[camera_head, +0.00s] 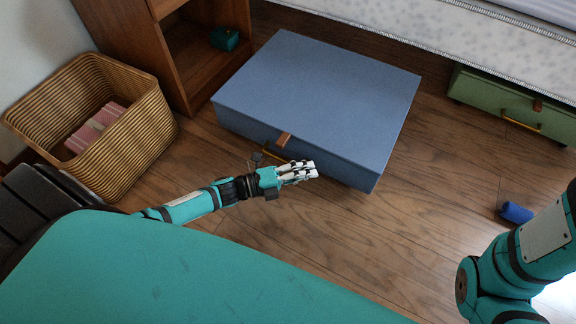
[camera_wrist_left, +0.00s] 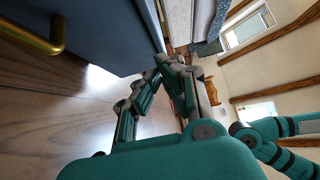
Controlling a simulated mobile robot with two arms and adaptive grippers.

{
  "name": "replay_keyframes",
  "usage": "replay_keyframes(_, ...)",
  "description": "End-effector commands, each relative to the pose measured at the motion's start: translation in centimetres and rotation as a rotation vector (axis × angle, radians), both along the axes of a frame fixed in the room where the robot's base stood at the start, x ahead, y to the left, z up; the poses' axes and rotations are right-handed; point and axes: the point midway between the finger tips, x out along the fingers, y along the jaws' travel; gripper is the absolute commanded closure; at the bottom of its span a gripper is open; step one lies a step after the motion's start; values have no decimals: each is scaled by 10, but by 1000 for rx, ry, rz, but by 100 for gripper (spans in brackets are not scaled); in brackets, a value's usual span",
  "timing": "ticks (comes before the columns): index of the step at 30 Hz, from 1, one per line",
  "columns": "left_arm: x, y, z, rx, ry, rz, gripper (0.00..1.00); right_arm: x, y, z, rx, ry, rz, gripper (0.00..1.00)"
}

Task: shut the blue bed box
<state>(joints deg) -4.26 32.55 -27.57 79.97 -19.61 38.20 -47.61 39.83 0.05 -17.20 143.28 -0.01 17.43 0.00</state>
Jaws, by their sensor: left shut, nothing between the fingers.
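The blue bed box (camera_head: 325,95) lies on the wooden floor in the middle of the head view, in front of the bed. Its lid lies flat on top, and a tan leather tab (camera_head: 284,139) hangs at the front edge. A brass handle on its front is partly hidden behind my left gripper (camera_head: 315,170). My left gripper is shut and empty, just in front of the box's front face. In the left wrist view the box's front (camera_wrist_left: 100,30) and brass handle (camera_wrist_left: 50,40) show beside the fingers (camera_wrist_left: 170,65). My right gripper is out of view; only my right arm shows.
A wicker basket (camera_head: 150,130) with pink items stands at the left, beside a wooden cabinet (camera_head: 175,60) holding a small teal box (camera_head: 225,38). A green bed box (camera_head: 510,105) sits under the bed at the right. A blue cylinder (camera_head: 516,212) lies on the floor near my right arm.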

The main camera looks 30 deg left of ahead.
Motion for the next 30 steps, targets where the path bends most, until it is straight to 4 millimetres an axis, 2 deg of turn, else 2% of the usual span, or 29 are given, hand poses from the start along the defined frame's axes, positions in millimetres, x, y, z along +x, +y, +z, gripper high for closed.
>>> replay_keyframes(2, 13, -10, -4, 0, -6, -1, 100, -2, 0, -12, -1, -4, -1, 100)
replay_keyframes(6, 34, -9, -4, 1, -3, 0, 100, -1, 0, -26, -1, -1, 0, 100)
replay_keyframes(9, 42, -9, -2, 1, -2, 0, 100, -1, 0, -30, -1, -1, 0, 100)
replay_keyframes(30, 47, -9, 1, -1, 1, 2, 100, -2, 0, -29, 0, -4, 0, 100)
